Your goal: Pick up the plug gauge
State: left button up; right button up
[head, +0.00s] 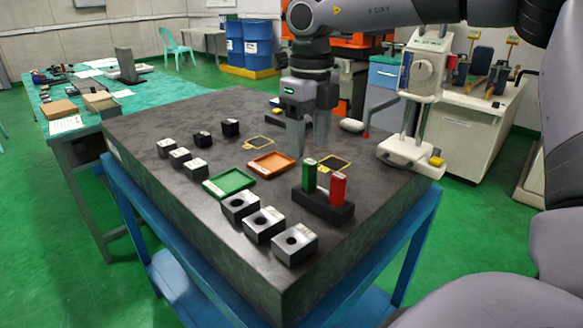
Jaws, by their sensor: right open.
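A green upright piece (309,175) and a red upright piece (338,189) stand in a dark block (322,207) on the right part of the stone table. They look like the plug gauge, though I cannot tell whether one or both are meant. My right gripper (308,146) points down behind the green piece, its fingers apart and empty. It appears apart from both pieces. My left gripper is not in view.
The dark stone table (150,115) holds a green tray (229,183), an orange tray (271,163), several bored metal blocks (264,224) and smaller blocks (180,157). A white instrument (423,75) stands at the right edge.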

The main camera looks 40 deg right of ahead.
aim_at(310, 161)
jog(key=shift+w+f, duration=0.1)
jog(key=shift+f, duration=0.25)
jog(key=f, duration=0.3)
jog(key=s+f, duration=0.1)
jog(key=f, duration=0.1)
jog(key=shift+f, duration=0.65)
jog(key=shift+w, duration=0.1)
grip_shut()
